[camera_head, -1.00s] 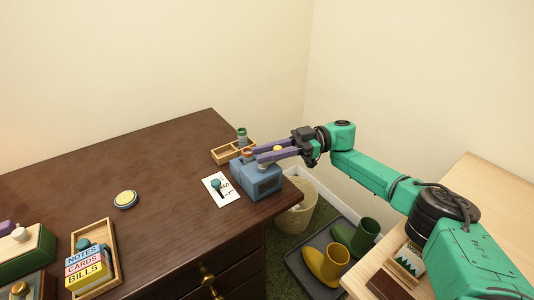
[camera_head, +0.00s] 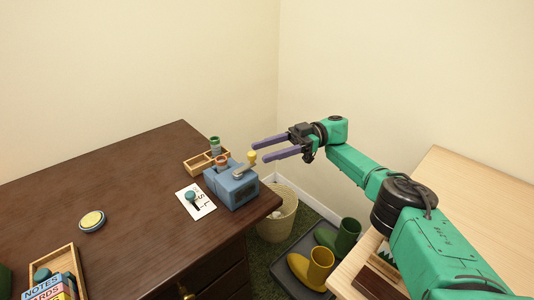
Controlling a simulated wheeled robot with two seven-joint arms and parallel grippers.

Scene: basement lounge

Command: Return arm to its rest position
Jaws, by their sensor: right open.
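My right arm, green with black joints, comes in from the right in the head view. Its gripper (camera_head: 267,149) has two purple fingers, spread apart and empty. The fingers point left, just right of and above the yellow knob (camera_head: 252,156) on the crank of a blue box (camera_head: 231,187). The gripper appears apart from the knob. The blue box sits at the right corner of the dark desk (camera_head: 120,200). My left gripper is not in view.
A white card with a teal-handled stamp (camera_head: 191,196), a wooden tray (camera_head: 194,164) and a round yellow-topped disc (camera_head: 92,221) are on the desk. A wastebasket (camera_head: 277,226) and boots (camera_head: 319,263) stand below. A pale wooden surface (camera_head: 455,190) lies under my right arm.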

